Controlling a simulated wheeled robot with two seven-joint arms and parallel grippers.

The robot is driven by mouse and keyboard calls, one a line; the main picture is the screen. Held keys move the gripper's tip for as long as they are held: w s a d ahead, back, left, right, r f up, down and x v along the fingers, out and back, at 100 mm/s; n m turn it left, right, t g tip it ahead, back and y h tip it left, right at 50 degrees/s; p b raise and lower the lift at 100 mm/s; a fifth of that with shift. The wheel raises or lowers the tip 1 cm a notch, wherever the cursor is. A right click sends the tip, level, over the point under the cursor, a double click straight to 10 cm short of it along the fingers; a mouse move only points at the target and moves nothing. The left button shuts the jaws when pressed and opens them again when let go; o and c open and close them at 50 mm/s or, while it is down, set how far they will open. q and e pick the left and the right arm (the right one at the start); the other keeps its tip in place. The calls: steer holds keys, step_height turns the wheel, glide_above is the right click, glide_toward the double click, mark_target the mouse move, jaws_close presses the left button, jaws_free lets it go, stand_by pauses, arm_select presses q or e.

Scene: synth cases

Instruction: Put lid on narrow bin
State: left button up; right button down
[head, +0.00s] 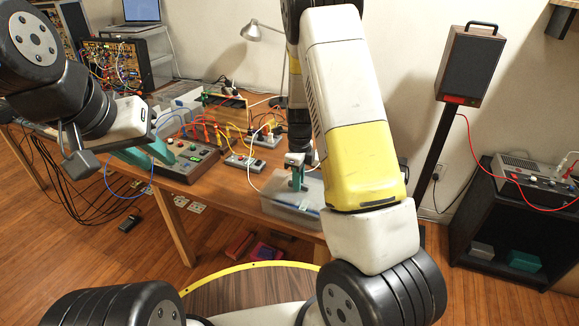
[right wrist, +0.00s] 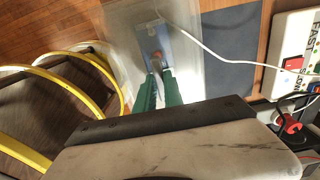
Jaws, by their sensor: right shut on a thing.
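My right gripper (head: 298,182) reaches down over a clear, pale bin (head: 280,211) at the table's front edge. Its green fingers (right wrist: 160,88) are shut on a small grey piece in the right wrist view, which seems to be the grip of a see-through lid (right wrist: 190,72). The lid's outline is hard to tell from the bin under it, so I cannot tell if it is seated. A blue-grey patch (right wrist: 154,40) shows at the fingertips.
The control box (head: 190,165) with knobs and cables is on the wooden table, left of the bin. Power strips (head: 243,162) and loose cables lie behind. A white cable (right wrist: 215,52) runs over the bin area. A speaker on a stand (head: 470,65) is at the right.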

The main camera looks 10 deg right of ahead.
steer(key=shift+f, duration=0.85)
steer(key=c, duration=1.4)
jaws_free()
steer(key=shift+r, duration=3.95)
steer(key=s+a+r+n+t+y, duration=0.1)
steer(key=s+r+n+t, duration=0.1)
steer(key=s+r+n, duration=0.8)
steer(key=s+a+r+n+t+y, duration=0.1)
steer(key=s+r+n+t+y, duration=0.1)
steer(key=s+r+n, duration=0.7)
steer(key=s+r+n+t, duration=0.1)
steer(key=s+r+n, duration=0.1)
steer(key=n, duration=0.1)
steer(key=s+r+n+t, duration=0.1)
steer(key=s+r+n, duration=0.1)
steer(key=s+n, duration=0.1)
steer(key=shift+s+a+r+n+h, duration=0.1)
steer(key=shift+s+r+n+h, duration=0.05)
steer(key=shift+r+n+h, duration=0.2)
